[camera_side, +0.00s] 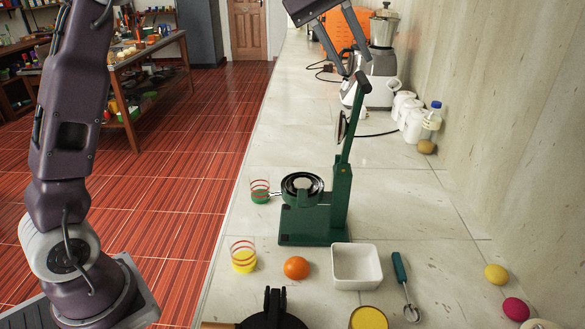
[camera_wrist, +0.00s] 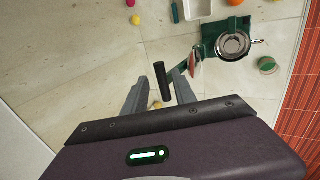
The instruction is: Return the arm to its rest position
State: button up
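My gripper (camera_side: 352,62) hangs above the counter at the top of the side view. Its two fingers are spread apart. A green juicer press (camera_side: 312,225) stands on the counter with its lever raised; the lever's dark handle (camera_side: 362,83) ends just below the fingers. In the wrist view the handle (camera_wrist: 161,80) shows between the spread fingers of my gripper (camera_wrist: 160,92), with space on both sides, so they do not grip it. I cannot tell whether either finger touches it. The press's round bowl (camera_wrist: 232,43) also shows in the wrist view.
Near the press are an orange (camera_side: 296,268), a white square bowl (camera_side: 357,266), a green-handled tool (camera_side: 402,275) and two striped glasses (camera_side: 243,257) (camera_side: 260,190). A blender (camera_side: 380,65), white jars (camera_side: 409,112) and a bottle (camera_side: 432,118) stand further back along the wall.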

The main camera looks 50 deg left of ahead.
jog(key=s+f+m+y, duration=0.2)
jog(key=s+m, duration=0.2)
jog(key=s, duration=1.3)
jog(key=s+a+f+m+y, duration=0.1)
jog(key=s+f+m, duration=0.1)
jog(key=s+f, duration=0.3)
jog(key=s+a+f+m+t+y, duration=0.1)
jog(key=s+a+f+m, duration=0.1)
jog(key=s+f, duration=0.4)
jog(key=s+m, duration=0.1)
jog(key=s, duration=0.4)
jog(key=shift+a+f, duration=0.2)
jog(key=shift+a, duration=0.05)
